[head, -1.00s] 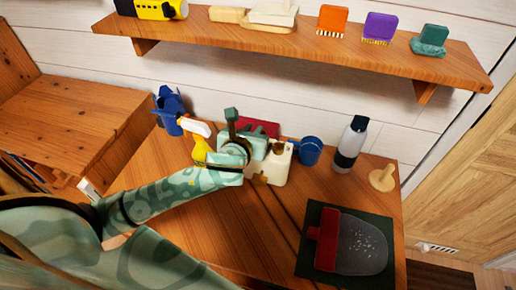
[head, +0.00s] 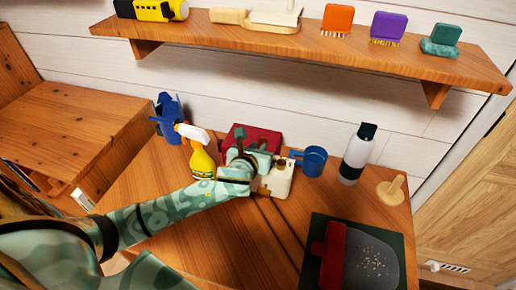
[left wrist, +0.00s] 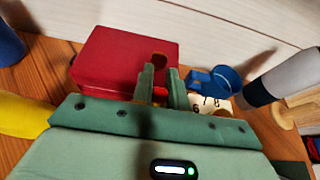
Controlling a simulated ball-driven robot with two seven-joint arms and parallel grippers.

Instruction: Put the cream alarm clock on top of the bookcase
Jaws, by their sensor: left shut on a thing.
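The cream alarm clock (head: 278,181) is on or just above the wooden desk in the head view, partly hidden by my left gripper. Part of its numbered face (left wrist: 212,103) shows in the left wrist view, right of the fingers. My left gripper (head: 252,163) is shut on the clock; its two fingers (left wrist: 160,86) also show in the wrist view, close together. I cannot tell whether the clock is clear of the desk. The bookcase (head: 65,112) seems to be the wooden unit at left, its visible top bare. My right gripper is not in view.
A red box (head: 262,137) stands behind the clock, a yellow spray bottle (head: 202,160) left of it, a blue mug (head: 313,161) and white bottle (head: 357,154) right. A blue container (head: 168,118) stands near the bookcase. A shelf (head: 300,45) overhangs the back.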

